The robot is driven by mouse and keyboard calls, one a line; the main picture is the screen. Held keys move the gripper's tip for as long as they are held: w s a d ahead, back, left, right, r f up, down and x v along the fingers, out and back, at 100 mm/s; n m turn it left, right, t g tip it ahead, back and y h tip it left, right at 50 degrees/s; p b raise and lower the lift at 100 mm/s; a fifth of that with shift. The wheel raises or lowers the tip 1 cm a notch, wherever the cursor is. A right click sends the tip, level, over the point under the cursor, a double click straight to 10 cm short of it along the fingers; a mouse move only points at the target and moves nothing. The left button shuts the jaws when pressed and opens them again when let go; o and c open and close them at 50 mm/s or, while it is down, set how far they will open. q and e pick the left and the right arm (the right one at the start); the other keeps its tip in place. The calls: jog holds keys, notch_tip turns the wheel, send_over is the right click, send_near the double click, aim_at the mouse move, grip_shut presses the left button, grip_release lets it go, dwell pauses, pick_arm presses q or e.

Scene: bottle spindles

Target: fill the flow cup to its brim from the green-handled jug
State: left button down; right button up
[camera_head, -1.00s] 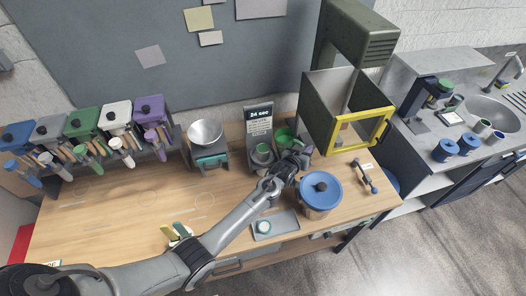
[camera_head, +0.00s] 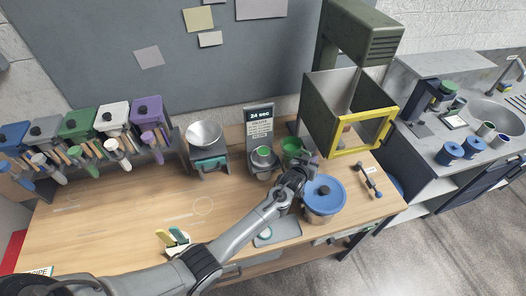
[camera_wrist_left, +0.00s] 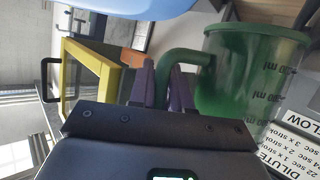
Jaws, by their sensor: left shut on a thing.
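The green-handled jug (camera_head: 291,145) is a translucent green vessel with volume marks. In the left wrist view the jug (camera_wrist_left: 252,80) is large, with its curved green handle (camera_wrist_left: 178,62) between my fingers. My left gripper (camera_head: 300,168) is shut on this handle; it also shows in the left wrist view (camera_wrist_left: 163,88). The flow cup (camera_head: 263,156) appears as a small grey cup with green at its top, on a stand below the dark sign, left of the jug. The jug is apart from it. The cup's fill level is too small to tell. My right gripper is not in view.
A blue-lidded pot (camera_head: 323,197) stands just right of my left gripper. A yellow-framed box (camera_head: 362,133) is behind it. The timing sign (camera_head: 260,122) stands behind the cup, and a scale with a metal bowl (camera_head: 204,135) to the left. The table's left middle is mostly clear.

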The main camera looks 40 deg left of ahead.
pick_arm(q)
jog(key=shift+f, duration=0.15)
notch_tip(320, 180, up, 2)
jog(key=p, duration=0.2)
jog(key=shift+d+m+g+p, duration=0.1)
jog(key=shift+m+g+p, duration=0.2)
jog(key=shift+m+p, duration=0.1)
jog(key=s+d+r+m+h+p, duration=0.1)
jog(key=s+r+p, duration=0.2)
jog(key=s, duration=1.1)
jog(key=s+d+r+p, duration=0.2)
jog(key=s+r, duration=0.6)
jog(key=s, duration=0.6)
jog(key=shift+s+d+r+m+h+p, duration=0.2)
jog(key=shift+s+r+m+h+p, duration=0.15)
jog(key=shift+p, duration=0.55)
